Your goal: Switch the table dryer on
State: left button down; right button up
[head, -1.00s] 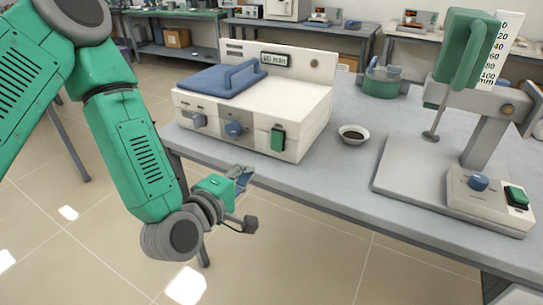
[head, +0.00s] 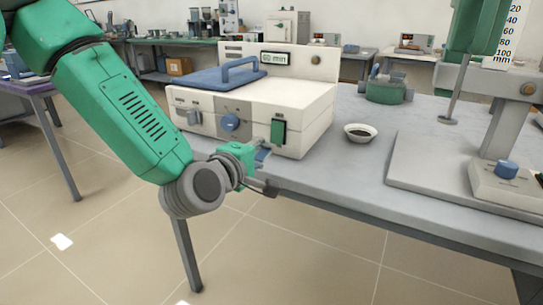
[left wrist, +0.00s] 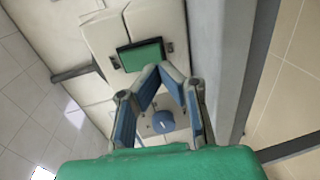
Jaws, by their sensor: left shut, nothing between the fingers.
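The table dryer (head: 300,104) is a white box at the left of the grey table, with a blue handled lid (head: 218,78) and a display reading "60 min". Its front has a blue knob (head: 230,122) and a green switch (head: 278,132). My left gripper (head: 262,155) is in front of and just below the switch, shut and empty. In the left wrist view the closed blue-padded fingertips (left wrist: 160,68) appear by the lower edge of the green switch (left wrist: 143,55); the blue knob (left wrist: 163,121) shows between the fingers. I cannot tell whether they touch. My right gripper is out of view.
A stand device with a grey base (head: 430,175) and blue knob fills the table's right side. Open floor lies in front.

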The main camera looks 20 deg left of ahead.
aim_at(275, 143)
pick_arm(q)
jog(key=shift+w+d+f+b, duration=0.15)
jog(key=shift+w+b, duration=0.2)
jog(key=shift+w, duration=1.25)
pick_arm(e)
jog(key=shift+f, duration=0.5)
pick_arm(q)
jog(key=shift+w+f, duration=0.1)
jog(key=shift+w, duration=0.15)
